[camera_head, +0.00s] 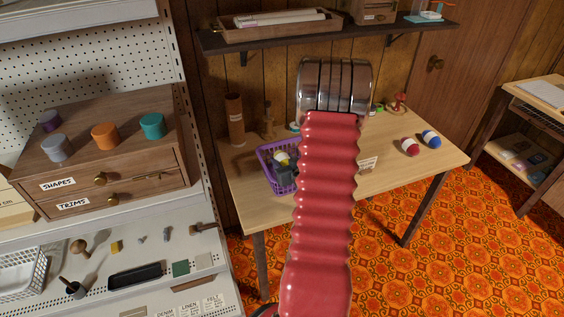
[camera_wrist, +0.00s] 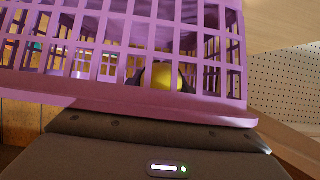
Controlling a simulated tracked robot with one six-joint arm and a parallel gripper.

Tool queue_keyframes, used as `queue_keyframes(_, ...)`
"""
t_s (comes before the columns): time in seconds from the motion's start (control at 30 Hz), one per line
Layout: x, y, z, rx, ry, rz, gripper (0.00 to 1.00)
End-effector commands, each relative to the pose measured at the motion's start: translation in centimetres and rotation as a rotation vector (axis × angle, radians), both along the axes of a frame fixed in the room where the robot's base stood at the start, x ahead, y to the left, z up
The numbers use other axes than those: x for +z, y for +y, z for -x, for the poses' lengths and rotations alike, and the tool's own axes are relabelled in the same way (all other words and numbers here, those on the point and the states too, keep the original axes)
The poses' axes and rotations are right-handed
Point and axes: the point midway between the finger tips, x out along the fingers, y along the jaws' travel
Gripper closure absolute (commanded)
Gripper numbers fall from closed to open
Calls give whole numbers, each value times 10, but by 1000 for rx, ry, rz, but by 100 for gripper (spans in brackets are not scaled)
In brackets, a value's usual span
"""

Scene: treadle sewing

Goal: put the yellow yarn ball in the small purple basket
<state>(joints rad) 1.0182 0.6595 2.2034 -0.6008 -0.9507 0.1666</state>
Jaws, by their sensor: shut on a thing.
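The small purple basket (camera_head: 264,153) stands on the wooden table, left of my arm. It fills the upper part of the wrist view (camera_wrist: 137,103), its lattice wall close to the camera. The yellow yarn ball (camera_head: 281,157) shows within the basket's rim in the head view. In the wrist view the yellow ball (camera_wrist: 166,79) shows through the lattice between my dark fingertips. My gripper (camera_head: 286,170) is shut on the ball at the basket. My arm hides part of the basket's right side, and I cannot tell whether the ball touches the bottom.
Red (camera_head: 410,147) and blue (camera_head: 431,139) yarn balls lie at the table's right. A brown cylinder (camera_head: 235,119) stands behind the basket. A dark wall shelf (camera_head: 300,38) hangs above. A drawer cabinet (camera_head: 100,160) is at left. The front right tabletop is clear.

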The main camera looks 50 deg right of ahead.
Motion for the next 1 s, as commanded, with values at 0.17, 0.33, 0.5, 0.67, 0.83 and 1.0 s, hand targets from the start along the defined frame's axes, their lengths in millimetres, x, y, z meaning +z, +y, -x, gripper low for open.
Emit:
queue_keyframes(0.17,-8,2,3,-1,14,-11,55)
queue_keyframes(0.33,-10,3,3,-2,18,-13,43)
queue_keyframes(0.5,-11,3,4,-2,19,-15,40)
queue_keyframes(0.67,-10,3,4,-2,19,-16,40)
queue_keyframes(0.83,-3,3,4,-2,18,-14,40)
queue_keyframes(1.0,10,9,17,-3,15,-12,40)
